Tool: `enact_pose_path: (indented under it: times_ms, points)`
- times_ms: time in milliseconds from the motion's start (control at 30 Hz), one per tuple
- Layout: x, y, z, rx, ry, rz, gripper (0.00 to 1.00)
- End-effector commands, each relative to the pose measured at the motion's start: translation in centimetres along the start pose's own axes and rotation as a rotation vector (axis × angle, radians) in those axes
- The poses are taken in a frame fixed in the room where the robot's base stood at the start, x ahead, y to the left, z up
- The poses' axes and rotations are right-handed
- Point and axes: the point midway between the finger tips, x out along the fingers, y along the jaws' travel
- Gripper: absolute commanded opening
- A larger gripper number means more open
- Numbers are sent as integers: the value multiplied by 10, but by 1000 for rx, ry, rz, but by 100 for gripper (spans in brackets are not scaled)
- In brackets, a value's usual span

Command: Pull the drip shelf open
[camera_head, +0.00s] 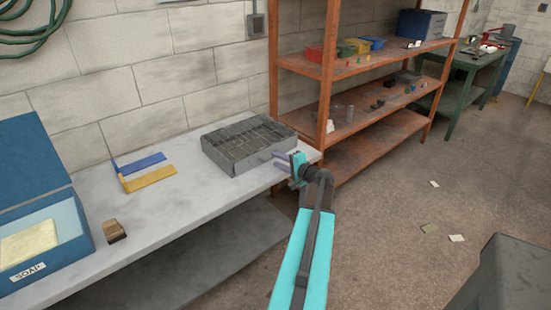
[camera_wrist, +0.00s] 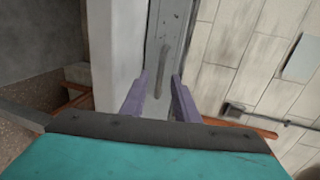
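The drip shelf appears to be the low dark-grey unit with a slatted top (camera_head: 240,145) on the pale bench. Its grey front face (camera_wrist: 168,30) fills a strip at the top of the wrist view. A small grey bar handle (camera_wrist: 160,84) on that face shows between my fingers. My gripper (camera_head: 277,160) is at the unit's right front side, with its fingers pointing at it. In the wrist view my gripper (camera_wrist: 160,75) is open, with one purple finger on each side of the handle. I cannot tell whether either finger touches it.
The pale bench (camera_head: 190,205) carries a blue soap box (camera_head: 40,230), a small brown block (camera_head: 115,231) and blue and yellow pieces (camera_head: 145,170). An orange shelf rack (camera_head: 328,90) stands close beyond the bench end. Open floor (camera_head: 400,240) lies to the right.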

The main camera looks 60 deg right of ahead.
Motion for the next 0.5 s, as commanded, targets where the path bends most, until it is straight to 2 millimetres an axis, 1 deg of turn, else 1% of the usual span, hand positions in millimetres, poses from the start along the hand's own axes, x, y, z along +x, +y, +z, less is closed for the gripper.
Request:
enact_pose_path:
  times_ms: [33,200,333,500]
  points:
    - [6,-1,-1,0,-1,0,28]
    - [19,0,-1,0,0,1,28]
    - [24,0,-1,0,1,0,28]
    - [24,1,-1,0,1,0,28]
